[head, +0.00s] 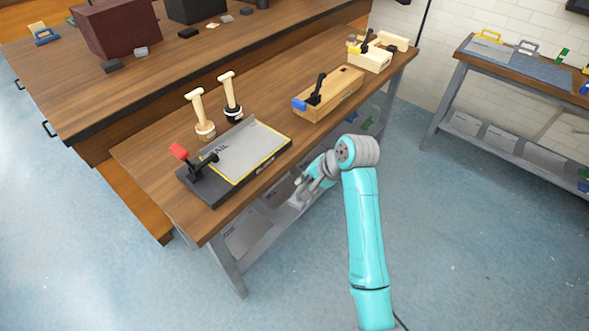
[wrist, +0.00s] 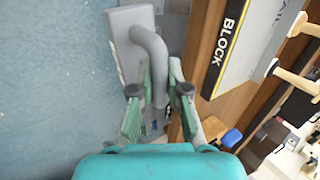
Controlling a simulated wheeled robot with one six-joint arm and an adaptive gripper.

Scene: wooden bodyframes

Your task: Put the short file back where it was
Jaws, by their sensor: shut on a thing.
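A grey tool with a flat block and a curved tube handle (wrist: 150,45) shows in the wrist view; I take it for the short file. My gripper (wrist: 158,88) is shut on its handle, one finger on each side. In the head view my gripper (head: 308,186) is beside the front edge of the middle workbench, off its top. The tool is small there and hard to tell from the gripper. In the wrist view it hangs over the blue floor, close to the bench edge.
The middle workbench (head: 150,155) bears a clamp board (head: 238,152), two wooden-handled tools and wooden blocks (head: 330,95). At the right, another bench has a blue-grey mat (head: 545,70) with yellow (head: 490,34) and grey (head: 526,46) handled tools. Open floor lies between the benches.

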